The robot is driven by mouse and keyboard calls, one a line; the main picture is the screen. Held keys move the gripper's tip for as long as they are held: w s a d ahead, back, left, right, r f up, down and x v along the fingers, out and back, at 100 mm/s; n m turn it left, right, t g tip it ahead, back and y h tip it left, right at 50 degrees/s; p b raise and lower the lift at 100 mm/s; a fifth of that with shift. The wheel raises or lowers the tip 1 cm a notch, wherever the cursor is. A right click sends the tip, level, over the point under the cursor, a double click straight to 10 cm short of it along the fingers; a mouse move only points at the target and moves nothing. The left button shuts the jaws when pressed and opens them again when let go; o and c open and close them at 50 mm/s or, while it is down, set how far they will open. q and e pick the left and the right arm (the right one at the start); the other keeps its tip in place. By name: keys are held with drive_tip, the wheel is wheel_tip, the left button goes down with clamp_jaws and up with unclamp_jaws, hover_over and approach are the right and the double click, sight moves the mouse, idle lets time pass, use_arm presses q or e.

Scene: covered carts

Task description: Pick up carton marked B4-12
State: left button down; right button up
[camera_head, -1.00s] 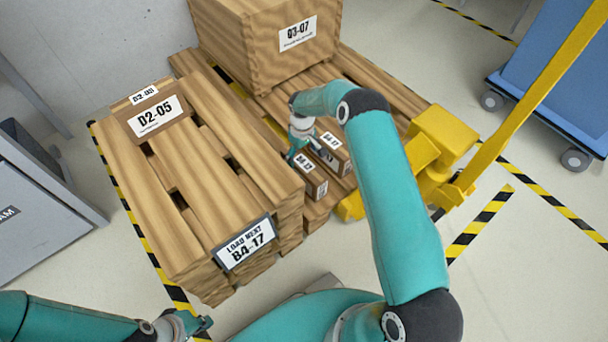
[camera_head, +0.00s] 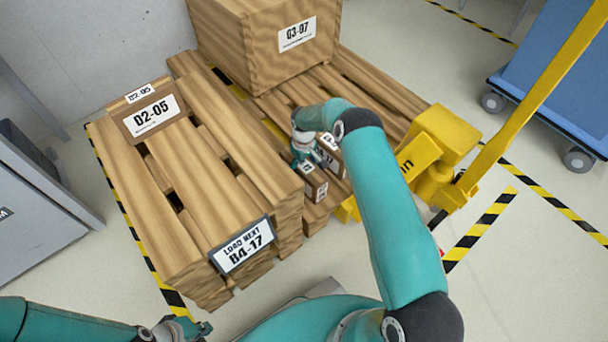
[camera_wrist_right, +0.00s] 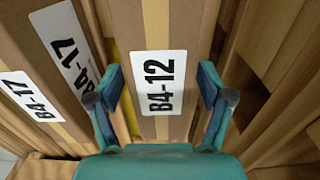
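The carton marked B4-12 (camera_wrist_right: 182,25) is brown with a pale tape strip and a white label, in the middle of the right wrist view. My right gripper (camera_wrist_right: 160,88) is open, with one finger on each side of this carton; whether the pads touch it I cannot tell. A carton marked B4-17 (camera_wrist_right: 40,62) stands close to its left. In the head view my right gripper (camera_head: 312,158) is down at two small cartons, a front one (camera_head: 314,189) and a rear one (camera_head: 334,158), whose labels it partly covers. My left gripper (camera_head: 200,327) is at the bottom edge, its fingers unclear.
A wooden stack (camera_head: 225,205) with a B4-17 sign (camera_head: 242,246) and a D2-05 box (camera_head: 151,116) stands to the left. A large Q3-07 crate (camera_head: 262,45) is behind. A yellow pallet jack (camera_head: 440,150) is at right. Striped tape marks the open floor.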

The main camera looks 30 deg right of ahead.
drive_tip(key=c, duration=1.3)
drive_tip(key=shift+w, duration=0.1)
clamp_jaws()
drive_tip(key=shift+d+r, duration=0.1)
drive_tip(key=shift+r, duration=0.1)
